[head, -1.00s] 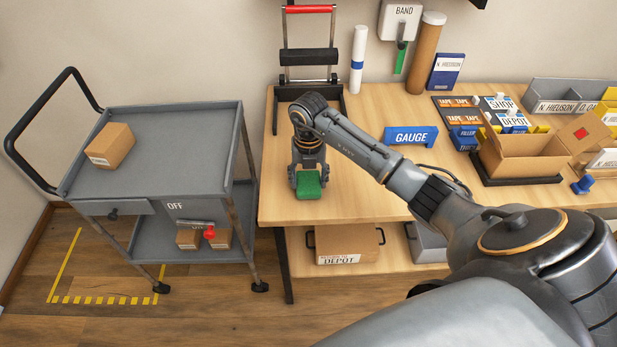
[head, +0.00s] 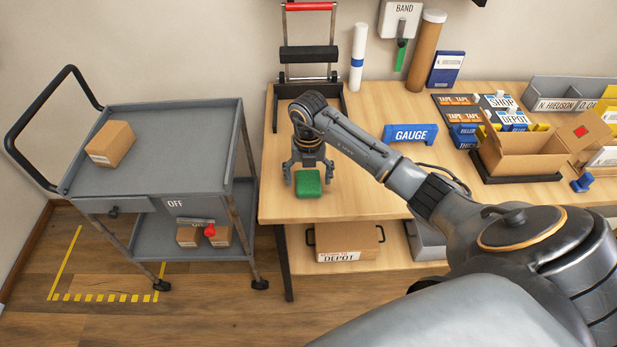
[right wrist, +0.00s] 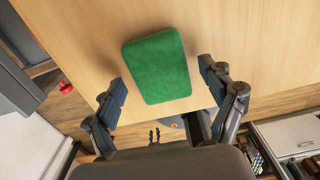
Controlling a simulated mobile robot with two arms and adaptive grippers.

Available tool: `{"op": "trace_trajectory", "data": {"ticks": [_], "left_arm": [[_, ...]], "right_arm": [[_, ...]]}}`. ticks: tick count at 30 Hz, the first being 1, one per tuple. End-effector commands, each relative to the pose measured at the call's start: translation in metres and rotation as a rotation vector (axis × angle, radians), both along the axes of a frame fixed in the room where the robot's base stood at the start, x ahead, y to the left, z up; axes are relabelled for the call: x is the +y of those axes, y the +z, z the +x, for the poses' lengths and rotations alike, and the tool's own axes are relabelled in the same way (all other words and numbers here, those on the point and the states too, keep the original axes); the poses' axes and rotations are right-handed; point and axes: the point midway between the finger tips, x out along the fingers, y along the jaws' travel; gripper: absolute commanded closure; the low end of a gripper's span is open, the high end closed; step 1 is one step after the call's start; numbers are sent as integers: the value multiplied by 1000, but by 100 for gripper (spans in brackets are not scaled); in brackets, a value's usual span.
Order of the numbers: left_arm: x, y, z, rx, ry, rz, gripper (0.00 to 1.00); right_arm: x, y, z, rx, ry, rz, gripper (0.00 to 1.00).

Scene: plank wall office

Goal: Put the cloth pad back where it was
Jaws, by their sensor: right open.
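The green cloth pad (head: 308,183) lies flat on the wooden table near its front left corner. It also shows in the right wrist view (right wrist: 157,66), resting on the wood. My right gripper (head: 308,174) is open just above and behind the pad in the head view. In the right wrist view its two fingers (right wrist: 163,90) are spread apart on either side of the pad, with a gap on each side. My left gripper is not in view.
A grey cart (head: 150,150) with a cardboard box (head: 111,144) stands to the left. On the table are a blue GAUGE holder (head: 410,134), a black stand with a roller (head: 309,56) and an open carton (head: 520,155). Bare wood surrounds the pad.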

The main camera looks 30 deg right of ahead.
Motion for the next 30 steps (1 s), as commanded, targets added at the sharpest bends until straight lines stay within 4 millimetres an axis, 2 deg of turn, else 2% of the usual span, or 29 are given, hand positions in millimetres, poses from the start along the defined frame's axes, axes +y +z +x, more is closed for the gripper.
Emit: {"op": "trace_trajectory", "data": {"ticks": [5, 12, 16, 21, 30], "left_arm": [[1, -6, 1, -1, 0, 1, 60], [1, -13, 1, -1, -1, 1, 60], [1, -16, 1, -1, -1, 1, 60], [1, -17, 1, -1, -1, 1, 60], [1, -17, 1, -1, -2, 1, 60]], "right_arm": [[-1, 30, 2, -7, 1, -2, 17], [-1, 82, 2, -6, 1, -2, 17], [-1, 103, 1, -5, 0, -2, 17], [-1, 116, 1, -2, 0, -1, 17], [0, 118, 0, -1, 0, -1, 17]]}}
